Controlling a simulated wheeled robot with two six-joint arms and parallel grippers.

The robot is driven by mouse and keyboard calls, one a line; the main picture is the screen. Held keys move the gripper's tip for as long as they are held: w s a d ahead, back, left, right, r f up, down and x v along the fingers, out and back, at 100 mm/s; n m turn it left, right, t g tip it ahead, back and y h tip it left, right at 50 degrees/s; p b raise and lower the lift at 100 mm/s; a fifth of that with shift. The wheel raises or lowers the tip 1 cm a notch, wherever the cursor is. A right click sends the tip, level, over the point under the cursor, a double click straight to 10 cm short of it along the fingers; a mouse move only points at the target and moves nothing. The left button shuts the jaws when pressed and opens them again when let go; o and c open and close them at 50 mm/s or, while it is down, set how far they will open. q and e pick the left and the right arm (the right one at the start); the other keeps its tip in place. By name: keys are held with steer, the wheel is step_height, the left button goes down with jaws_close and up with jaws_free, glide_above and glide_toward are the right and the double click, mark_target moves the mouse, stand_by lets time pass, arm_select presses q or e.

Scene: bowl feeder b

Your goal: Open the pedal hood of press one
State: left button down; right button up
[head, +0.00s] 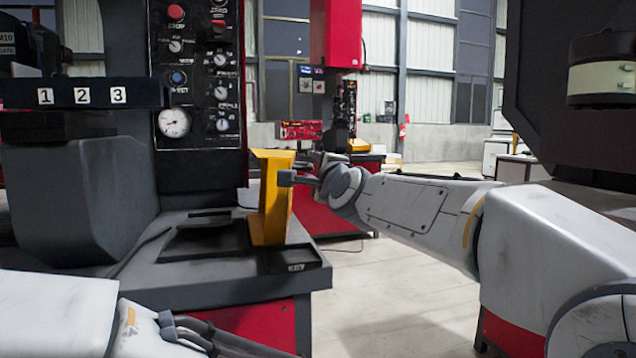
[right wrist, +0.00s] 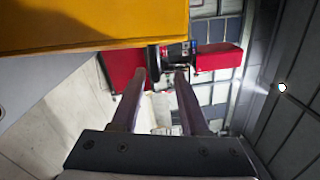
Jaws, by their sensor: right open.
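The yellow pedal hood (head: 270,205) stands upright, its panel raised at the right side of the dark press table (head: 140,250). A flat black tray (head: 210,240) lies uncovered to its left. My right gripper (head: 303,172) is just right of the hood, its fingers pointing toward it; whether they touch cannot be told. In the right wrist view the gripper (right wrist: 160,76) is open with nothing between its fingers, and the yellow hood (right wrist: 90,25) fills the upper left. My left gripper (head: 190,335) is low at the front left, partly cut off by the frame; its jaws are unclear.
The press's control panel (head: 197,85) with buttons, dials and a gauge (head: 174,123) rises behind the table. A plate numbered 1, 2, 3 (head: 82,96) is at the left. Another red machine (head: 343,40) stands farther back. The floor (head: 400,290) to the right is clear.

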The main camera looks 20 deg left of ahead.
steer(key=shift+v, duration=1.65)
